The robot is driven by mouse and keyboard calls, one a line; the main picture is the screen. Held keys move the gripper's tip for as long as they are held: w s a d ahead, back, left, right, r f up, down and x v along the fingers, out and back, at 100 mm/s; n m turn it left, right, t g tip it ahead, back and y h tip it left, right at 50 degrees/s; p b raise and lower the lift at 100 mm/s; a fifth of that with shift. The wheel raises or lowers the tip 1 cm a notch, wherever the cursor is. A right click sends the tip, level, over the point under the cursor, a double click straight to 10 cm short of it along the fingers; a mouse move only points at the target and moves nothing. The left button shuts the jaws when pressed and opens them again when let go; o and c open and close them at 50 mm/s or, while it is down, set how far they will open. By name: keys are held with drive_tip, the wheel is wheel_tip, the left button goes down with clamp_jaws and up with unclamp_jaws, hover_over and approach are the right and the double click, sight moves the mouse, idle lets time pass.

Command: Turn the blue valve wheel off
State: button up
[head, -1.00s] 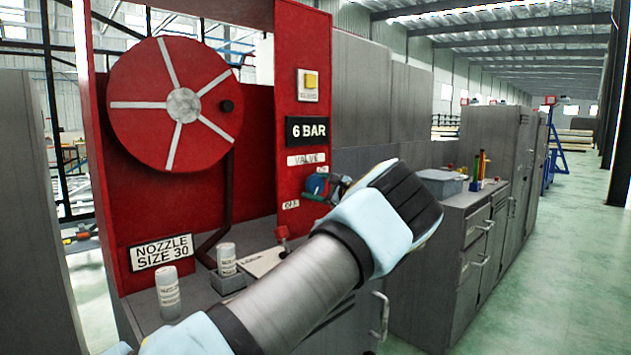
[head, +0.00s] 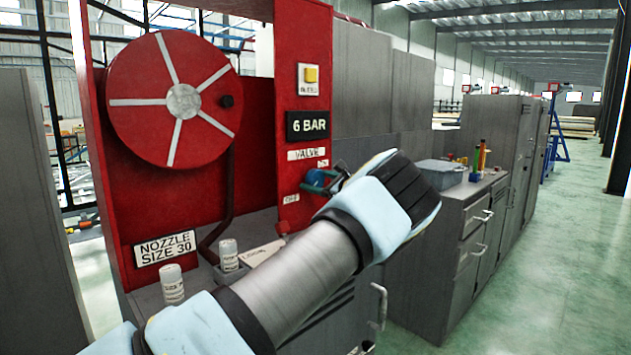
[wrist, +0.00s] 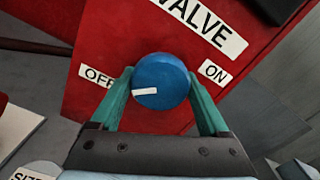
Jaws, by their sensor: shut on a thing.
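The blue valve wheel (head: 314,181) sits on the red panel (head: 290,90), partly covered by my gripper in the head view. In the wrist view the wheel (wrist: 165,75) is a round blue knob with a white pointer mark on its left side. The mark points left and slightly down, toward the side of the OFF label (wrist: 97,76). The ON label (wrist: 214,72) is to the right of the wheel. My gripper (wrist: 160,88) is shut on the wheel, with one teal finger on each side of it.
A red hose reel (head: 183,102) and a 6 BAR sign (head: 309,125) are on the red panel. White bottles (head: 172,285) stand on the bench below. A grey cabinet (head: 455,235) with a bin and tools on top stands to the right. The green floor (head: 540,270) there is clear.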

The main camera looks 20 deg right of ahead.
drive_tip(key=shift+f, duration=0.1)
drive_tip(key=o, duration=1.2)
drive_tip(key=shift+o, duration=0.2)
drive_tip(key=b+v, duration=0.3)
drive_tip(key=v, duration=0.7)
drive_tip(key=shift+s+d, duration=0.2)
drive_tip(key=shift+s, duration=0.15)
